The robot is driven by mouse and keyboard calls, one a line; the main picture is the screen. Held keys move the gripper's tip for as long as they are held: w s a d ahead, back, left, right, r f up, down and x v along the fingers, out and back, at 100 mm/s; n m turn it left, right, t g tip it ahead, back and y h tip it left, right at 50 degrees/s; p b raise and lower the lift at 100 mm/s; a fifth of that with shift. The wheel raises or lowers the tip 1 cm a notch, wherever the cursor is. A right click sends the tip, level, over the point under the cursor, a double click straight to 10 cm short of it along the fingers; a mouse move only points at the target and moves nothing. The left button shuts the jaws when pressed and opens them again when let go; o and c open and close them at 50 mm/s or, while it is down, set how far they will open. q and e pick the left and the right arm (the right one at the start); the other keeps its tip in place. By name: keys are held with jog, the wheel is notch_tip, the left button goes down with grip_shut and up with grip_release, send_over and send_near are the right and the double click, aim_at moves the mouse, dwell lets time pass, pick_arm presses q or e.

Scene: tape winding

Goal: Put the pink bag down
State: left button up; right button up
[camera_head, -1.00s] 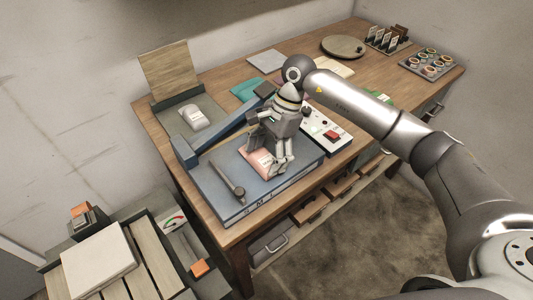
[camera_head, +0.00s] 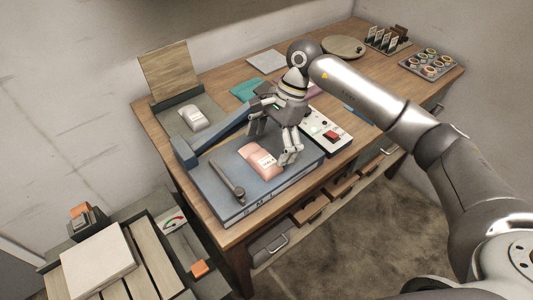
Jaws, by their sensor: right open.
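The pink bag (camera_head: 258,158), with a white label, lies on the blue flat-topped machine (camera_head: 218,170) at the front of the wooden table. My right gripper (camera_head: 270,147) is open and empty, just above and to the right of the bag. Its fingers are spread wide, one toward the back left and one toward the front right. The right finger is close to the bag's right end; I cannot tell if they touch. My left gripper is not in view.
A dark lever (camera_head: 228,180) lies on the machine left of the bag. A control box with a red switch (camera_head: 331,135) stands to the right. A white bag (camera_head: 193,117) rests on a grey stand behind. A scale (camera_head: 97,262) stands at the lower left.

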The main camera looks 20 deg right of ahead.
jog(key=b+v, duration=0.1)
jog(key=v, duration=0.8)
jog(key=shift+c, duration=0.5)
